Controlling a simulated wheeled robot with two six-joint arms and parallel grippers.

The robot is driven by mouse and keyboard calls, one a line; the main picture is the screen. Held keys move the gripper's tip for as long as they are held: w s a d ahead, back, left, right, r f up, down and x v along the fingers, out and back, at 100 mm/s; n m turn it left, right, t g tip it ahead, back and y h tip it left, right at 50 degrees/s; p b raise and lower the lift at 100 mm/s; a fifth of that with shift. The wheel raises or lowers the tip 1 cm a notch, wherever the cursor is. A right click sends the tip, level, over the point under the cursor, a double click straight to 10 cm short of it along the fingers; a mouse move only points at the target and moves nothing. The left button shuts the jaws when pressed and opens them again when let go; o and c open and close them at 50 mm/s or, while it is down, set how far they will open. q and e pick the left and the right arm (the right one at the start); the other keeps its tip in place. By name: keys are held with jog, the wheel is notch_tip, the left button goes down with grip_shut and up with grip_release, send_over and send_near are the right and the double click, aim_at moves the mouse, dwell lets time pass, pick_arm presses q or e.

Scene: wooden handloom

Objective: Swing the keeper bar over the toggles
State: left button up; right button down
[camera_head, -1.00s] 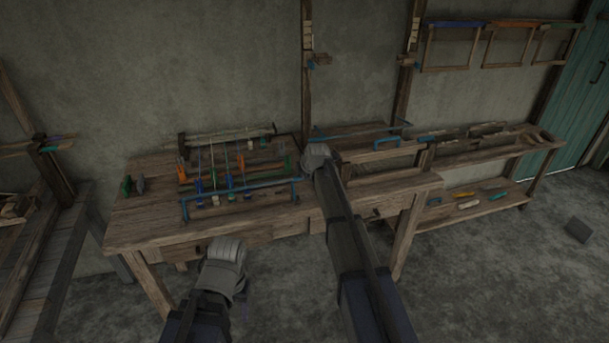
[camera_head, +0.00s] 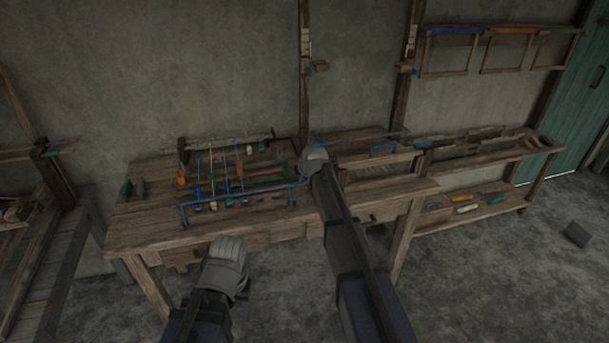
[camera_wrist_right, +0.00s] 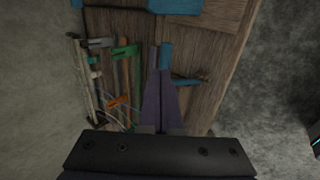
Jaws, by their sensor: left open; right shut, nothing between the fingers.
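A long blue bar (camera_head: 235,194), which looks like the keeper bar, runs along the front of the rack on the workbench (camera_head: 155,228). Several small upright pieces with coloured ends (camera_head: 228,186), possibly the toggles, stand behind and along it. My right gripper (camera_head: 314,158) is beyond the bar's right end in the head view. In the right wrist view its fingers (camera_wrist_right: 165,85) are shut and empty, close beside a blue piece (camera_wrist_right: 167,54); contact cannot be told. My left gripper (camera_head: 230,250) is open, in front of the bench, away from the bar.
A second blue rail (camera_head: 375,133) and a blue handle (camera_head: 383,149) lie at the bench's right side. A shelf (camera_head: 480,205) with tools stands further right. A wooden frame (camera_head: 45,240) stands at the left. The floor in front is clear.

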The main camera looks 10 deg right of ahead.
jog(key=p+v, duration=0.7)
jog(key=v, duration=0.3)
jog(key=shift+w+r+p, duration=0.2)
jog(key=shift+r+p, duration=0.2)
jog(key=shift+r, duration=0.1)
jog(key=s+a+f+m+g, duration=0.1)
jog(key=s+a+m, duration=0.3)
jog(key=s, duration=0.8)
jog(key=s+a+f+m+g+h, duration=0.1)
jog(key=s+a+m+g, duration=0.3)
jog(key=s, duration=0.7)
jog(key=s+a+f+m+g, duration=0.2)
jog(key=s+a+m, duration=0.4)
jog(key=s, duration=0.6)
jog(key=shift+s+f+m+g+h, duration=0.3)
jog(key=shift+s+f+g, duration=0.1)
jog(key=shift+g, duration=0.2)
jog(key=shift+a, duration=0.15)
